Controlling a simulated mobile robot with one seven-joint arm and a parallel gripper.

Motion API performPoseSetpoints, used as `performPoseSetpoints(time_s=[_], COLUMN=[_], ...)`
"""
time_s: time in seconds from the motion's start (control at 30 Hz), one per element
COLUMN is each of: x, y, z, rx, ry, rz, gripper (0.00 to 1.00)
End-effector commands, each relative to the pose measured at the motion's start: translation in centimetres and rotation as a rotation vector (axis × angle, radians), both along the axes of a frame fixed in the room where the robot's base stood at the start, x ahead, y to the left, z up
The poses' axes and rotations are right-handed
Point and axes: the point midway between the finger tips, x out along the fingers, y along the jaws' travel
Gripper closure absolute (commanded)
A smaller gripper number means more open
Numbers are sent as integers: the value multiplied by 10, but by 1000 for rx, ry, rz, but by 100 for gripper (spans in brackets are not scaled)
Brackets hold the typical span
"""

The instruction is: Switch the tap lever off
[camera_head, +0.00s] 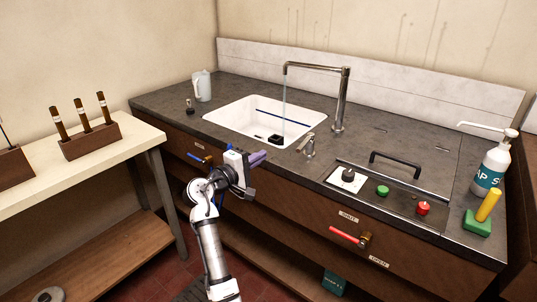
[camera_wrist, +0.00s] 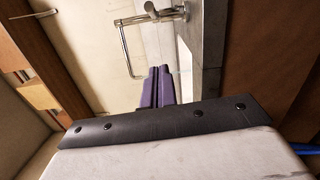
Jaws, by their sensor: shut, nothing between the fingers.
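A tall chrome tap (camera_head: 343,100) stands behind the white sink, and a thin stream of water (camera_head: 283,110) falls from its spout. A small chrome lever fitting (camera_head: 308,146) stands at the sink's front right corner. A red lever (camera_head: 345,236) on a brass valve sits on the cabinet front, lying nearly level and pointing left; a label below it reads "OPEN". My gripper (camera_head: 260,158), with purple fingers, is shut and empty in front of the sink's front edge, left of the chrome fitting, apart from both levers. Its fingers also show in the wrist view (camera_wrist: 158,87), near chrome pipework (camera_wrist: 128,48).
The sink (camera_head: 240,118) holds a small black object (camera_head: 276,138). A panel with a green button (camera_head: 383,191) and red button (camera_head: 423,208) is to the right, beside a soap bottle (camera_head: 492,165). A blue lever (camera_head: 200,158) is left on the cabinet front. A bench (camera_head: 60,175) stands left.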

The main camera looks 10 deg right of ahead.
Motion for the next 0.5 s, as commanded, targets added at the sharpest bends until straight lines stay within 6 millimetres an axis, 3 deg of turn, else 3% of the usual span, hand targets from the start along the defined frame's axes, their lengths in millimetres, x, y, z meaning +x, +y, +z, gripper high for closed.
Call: performPoseSetpoints(time_s=[0.4, 0.5], x=[47, 32], y=[-75, -86], z=[5, 6], rx=[0, 2], ry=[1, 1], rz=[-3, -3], gripper=[100, 100])
